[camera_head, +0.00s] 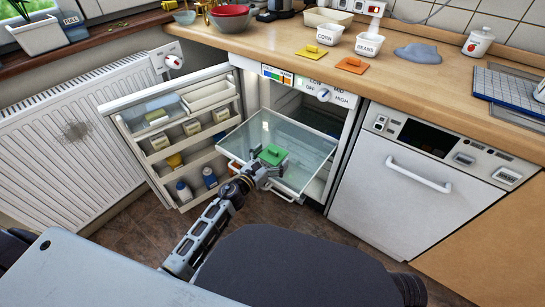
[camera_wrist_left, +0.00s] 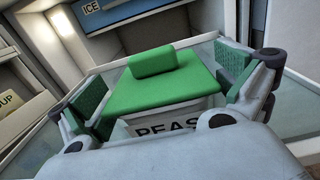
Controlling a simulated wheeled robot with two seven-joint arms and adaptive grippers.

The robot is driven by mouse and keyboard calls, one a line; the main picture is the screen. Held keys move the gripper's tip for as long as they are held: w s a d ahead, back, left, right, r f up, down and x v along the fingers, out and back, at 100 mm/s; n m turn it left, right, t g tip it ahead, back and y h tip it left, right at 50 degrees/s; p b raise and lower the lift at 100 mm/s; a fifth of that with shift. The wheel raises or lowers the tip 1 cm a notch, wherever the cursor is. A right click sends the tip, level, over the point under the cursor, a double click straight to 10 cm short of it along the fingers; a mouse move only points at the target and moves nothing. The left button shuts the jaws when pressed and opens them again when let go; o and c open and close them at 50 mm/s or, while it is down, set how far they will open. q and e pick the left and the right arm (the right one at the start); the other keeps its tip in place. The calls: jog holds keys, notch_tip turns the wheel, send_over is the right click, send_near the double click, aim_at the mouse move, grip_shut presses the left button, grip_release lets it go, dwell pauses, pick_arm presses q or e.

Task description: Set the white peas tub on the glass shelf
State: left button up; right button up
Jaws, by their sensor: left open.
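The white peas tub (camera_wrist_left: 150,127) has a green lid with a raised handle; its label reads PEAS in the left wrist view. In the head view its green lid (camera_head: 272,153) shows over the pulled-out glass shelf (camera_head: 300,140), and the tub appears to rest there. My left gripper (camera_head: 270,163) reaches in from the front, with its fingers open on either side of the tub. In the left wrist view the green-padded fingers (camera_wrist_left: 165,90) flank the lid, with a gap visible at the right. The tub's underside is hidden. My right gripper is out of view.
The open fridge door (camera_head: 155,150) with stocked racks stands left of the shelf. The dishwasher (camera_head: 420,185) is to the right. On the counter (camera_head: 270,45) are the corn tub (camera_head: 328,34), the beans tub (camera_head: 368,44) and loose yellow and orange lids. Bare glass surrounds the tub.

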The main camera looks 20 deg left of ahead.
aim_at(267, 162)
pick_arm(q)
jog(key=shift+s+a, duration=0.15)
jog(key=shift+s, duration=0.3)
jog(key=shift+s+a, duration=0.25)
jog(key=shift+s, duration=0.4)
jog(key=shift+v, duration=4.85)
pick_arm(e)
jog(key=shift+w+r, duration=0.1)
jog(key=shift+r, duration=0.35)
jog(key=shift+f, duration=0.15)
pick_arm(q)
jog(key=shift+r, duration=0.1)
